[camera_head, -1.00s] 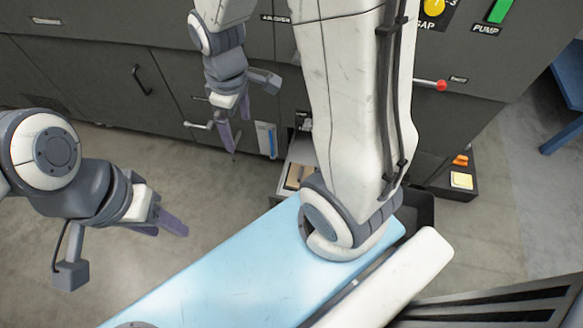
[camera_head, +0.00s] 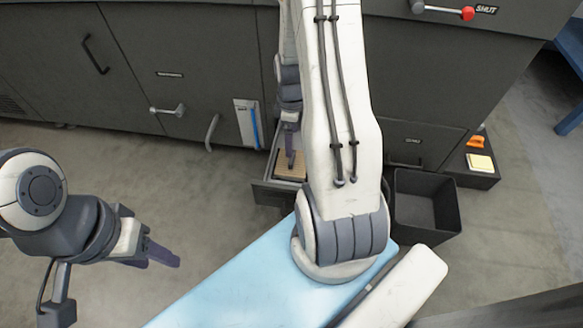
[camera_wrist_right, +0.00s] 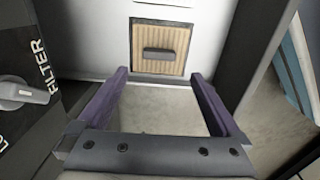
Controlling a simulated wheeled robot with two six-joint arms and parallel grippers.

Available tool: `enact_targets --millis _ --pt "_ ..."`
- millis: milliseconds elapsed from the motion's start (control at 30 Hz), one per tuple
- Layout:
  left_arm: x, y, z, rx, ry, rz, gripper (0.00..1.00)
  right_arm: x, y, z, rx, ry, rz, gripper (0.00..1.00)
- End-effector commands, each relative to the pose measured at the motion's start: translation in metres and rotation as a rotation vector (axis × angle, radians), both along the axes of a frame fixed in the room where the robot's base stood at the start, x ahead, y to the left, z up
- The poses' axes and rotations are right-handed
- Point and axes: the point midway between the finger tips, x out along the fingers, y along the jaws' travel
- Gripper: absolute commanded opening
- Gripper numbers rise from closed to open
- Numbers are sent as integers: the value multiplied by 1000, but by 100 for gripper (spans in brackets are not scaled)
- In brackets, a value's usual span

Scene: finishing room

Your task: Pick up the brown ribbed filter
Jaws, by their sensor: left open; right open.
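The brown ribbed filter (camera_wrist_right: 160,48) is in the right wrist view, upper middle. It is a tan ribbed panel in a dark frame with a dark handle bar, set in a pale surface. In the head view a brown part of it (camera_head: 290,166) shows in the open drawer, largely hidden by my right arm. My right gripper (camera_wrist_right: 163,95) is open and empty; its two purple fingers stand apart, below the filter in the picture and not touching it. In the head view only part of it (camera_head: 290,150) shows, over the drawer. My left gripper (camera_head: 155,256) is open and empty over bare floor.
The open drawer (camera_head: 262,193) juts from the dark machine cabinet (camera_head: 190,60). A black bin (camera_head: 426,205) stands right of my arm. A low tray (camera_head: 488,182) holds a yellow pad and an orange item. A knob labelled FILTER (camera_wrist_right: 22,92) is at left. Floor at left is clear.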

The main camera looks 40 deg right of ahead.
Motion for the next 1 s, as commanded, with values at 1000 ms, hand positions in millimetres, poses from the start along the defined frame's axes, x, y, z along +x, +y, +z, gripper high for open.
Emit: enact_targets --millis 1000 --pt "0 0 -65 0 0 0 50 0 -1 -84 0 0 -1 92"
